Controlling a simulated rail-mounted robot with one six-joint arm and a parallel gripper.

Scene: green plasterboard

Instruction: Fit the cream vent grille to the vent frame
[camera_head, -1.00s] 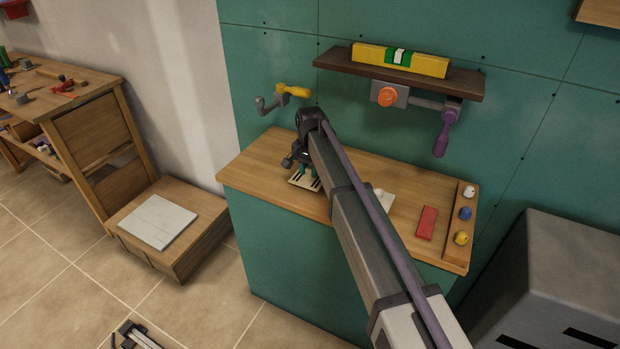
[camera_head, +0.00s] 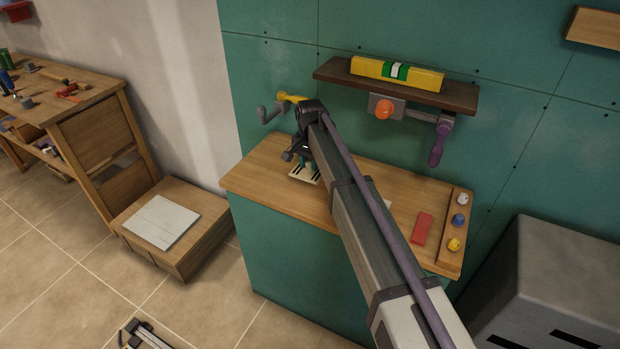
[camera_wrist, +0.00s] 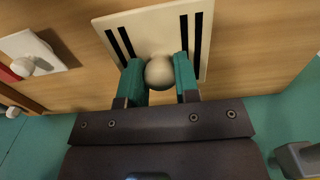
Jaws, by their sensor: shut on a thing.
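The cream vent grille (camera_wrist: 153,38) is a flat plate with black slots and a round pale knob (camera_wrist: 160,72). My gripper (camera_wrist: 159,68) is shut on this knob, with one teal finger on each side. In the head view the grille (camera_head: 303,173) shows under my gripper (camera_head: 308,162), over the left part of the wooden counter. I cannot tell whether the grille touches the counter. I cannot make out the vent frame in either view.

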